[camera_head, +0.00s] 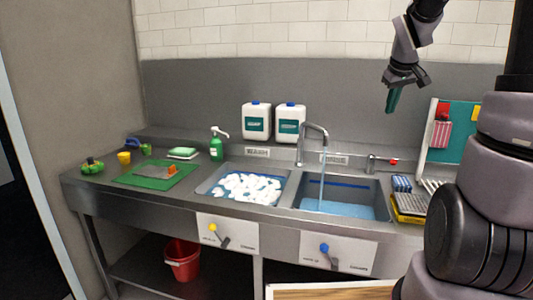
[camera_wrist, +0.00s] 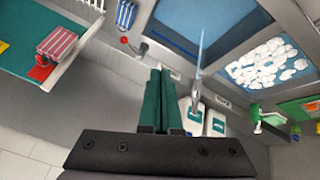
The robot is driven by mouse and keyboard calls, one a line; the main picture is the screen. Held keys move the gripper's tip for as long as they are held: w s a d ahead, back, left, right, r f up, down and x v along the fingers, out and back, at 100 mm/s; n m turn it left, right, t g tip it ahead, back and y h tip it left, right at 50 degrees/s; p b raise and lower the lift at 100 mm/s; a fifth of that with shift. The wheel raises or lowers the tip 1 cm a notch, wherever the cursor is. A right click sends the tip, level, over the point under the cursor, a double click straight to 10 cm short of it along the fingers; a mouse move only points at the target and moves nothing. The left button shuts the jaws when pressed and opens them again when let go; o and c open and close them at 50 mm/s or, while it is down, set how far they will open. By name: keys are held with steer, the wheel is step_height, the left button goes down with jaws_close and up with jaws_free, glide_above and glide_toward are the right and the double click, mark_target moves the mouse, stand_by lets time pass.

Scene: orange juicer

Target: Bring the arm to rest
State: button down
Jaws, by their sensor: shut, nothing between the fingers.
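My gripper (camera_head: 392,104) hangs in the air at the upper right of the head view, in front of the grey wall panel and above the right end of the counter. Its fingers are green and point down. In the wrist view the two green fingers of my gripper (camera_wrist: 160,95) lie side by side, shut with nothing between them. The gripper touches nothing that I can see.
Below are the right sink (camera_head: 335,197) with running water, the left sink (camera_head: 245,187) with white pieces, and the tap (camera_head: 315,130). Two white canisters (camera_head: 273,121) stand behind. A teal board (camera_head: 450,140) stands right of my gripper. Air around the gripper looks clear.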

steer(key=s+a+r+m+y, duration=0.1)
steer(key=s+a+m, duration=0.1)
steer(key=s+a, duration=0.2)
steer(key=s+a+r+m+y, duration=0.1)
steer(key=s+a, duration=0.3)
steer(key=s, duration=0.7)
steer(key=s+a+r+m+t+y, duration=0.1)
steer(key=s+a+r+m+y, duration=0.1)
steer(key=s, duration=0.6)
steer(key=a+r+m, duration=0.1)
steer(key=a, duration=0.1)
steer(key=shift+a, duration=0.4)
